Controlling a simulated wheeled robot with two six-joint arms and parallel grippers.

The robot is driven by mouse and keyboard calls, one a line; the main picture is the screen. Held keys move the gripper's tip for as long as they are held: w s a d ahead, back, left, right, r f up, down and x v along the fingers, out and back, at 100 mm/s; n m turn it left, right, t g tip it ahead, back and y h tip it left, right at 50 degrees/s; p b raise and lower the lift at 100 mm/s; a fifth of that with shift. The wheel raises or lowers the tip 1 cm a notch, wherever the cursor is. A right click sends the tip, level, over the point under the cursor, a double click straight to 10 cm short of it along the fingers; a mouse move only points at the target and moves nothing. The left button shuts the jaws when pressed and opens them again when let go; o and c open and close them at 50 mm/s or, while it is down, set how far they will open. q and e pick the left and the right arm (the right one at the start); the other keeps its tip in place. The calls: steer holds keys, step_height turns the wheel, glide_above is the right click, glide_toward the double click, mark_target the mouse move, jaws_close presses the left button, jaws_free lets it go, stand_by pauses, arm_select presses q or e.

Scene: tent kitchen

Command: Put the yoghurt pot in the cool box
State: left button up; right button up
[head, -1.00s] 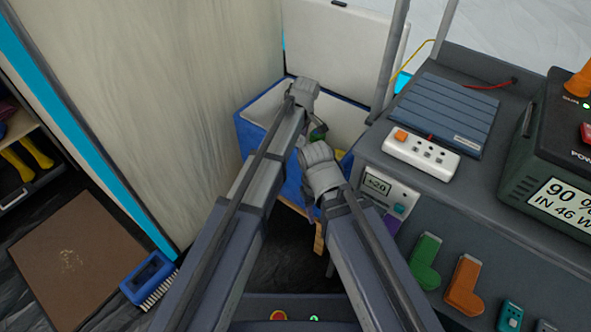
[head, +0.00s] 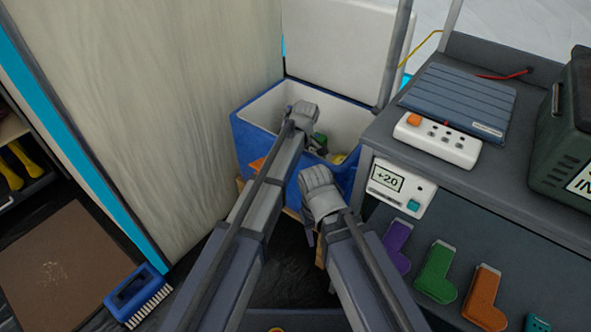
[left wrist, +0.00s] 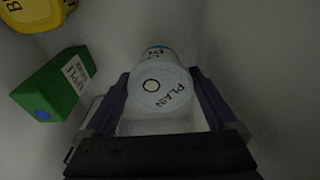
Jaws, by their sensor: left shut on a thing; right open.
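The cool box (head: 243,152) is blue with a pale inside, and its white lid (head: 345,40) stands raised behind it. My left gripper (head: 303,120) reaches over the open box; its fingers are hidden from the head. In the left wrist view, the left gripper (left wrist: 158,78) is shut on the yoghurt pot (left wrist: 162,92), a pale pot whose round top reads PLAIN. Pale box walls surround it; whether the pot touches the bottom I cannot tell. My right gripper (head: 318,192) is open at the box's near side, outside it; its fingers are mostly hidden.
A green carton (left wrist: 55,84) and a yellow item (left wrist: 38,12) lie in the box beside the pot. The grey counter (head: 400,160) with a power strip (head: 437,140) borders the box on the right.

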arm_select(q)
steer(key=shift+f+b, duration=0.55)
steer(key=shift+b, duration=0.05)
steer(key=o, duration=1.3)
steer(key=shift+r, duration=0.2)
steer(key=shift+r+p, duration=0.6)
steer(key=shift+p, duration=0.2)
steer(key=r+p, duration=0.4)
steer(key=d+r+p, duration=0.1)
steer(key=r+p, duration=0.2)
steer(key=s+r+p, duration=0.1)
steer(key=r+p, duration=0.3)
steer(key=shift+d+r+p, duration=0.25)
steer(key=shift+r+p, duration=0.05)
